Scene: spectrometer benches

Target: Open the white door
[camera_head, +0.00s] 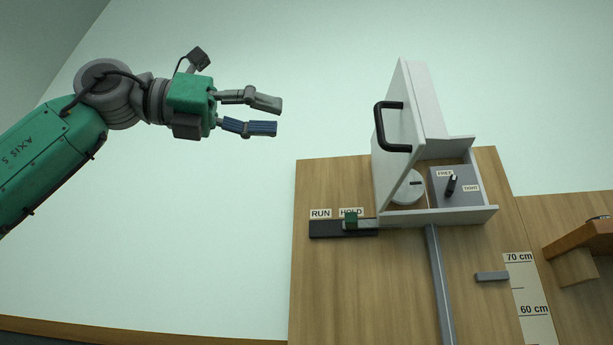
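The white door (405,135) stands swung open from a white box (440,214) on a wooden panel, right of centre. Its black handle (380,127) is on the door's left face. The box interior shows past the door's edge. My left gripper (273,116) is in the upper left, open and empty, with a clear gap between its grey upper finger and blue lower finger. It is left of the handle and apart from it. My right gripper is not in view.
Inside the box are a round white dial (409,189) and a black knob (451,185) between labels FREE and TIGHT. A green slider (350,220) sits at HOLD on a dark track. A grey post (438,285) runs below the box. A scale (528,295) is at right.

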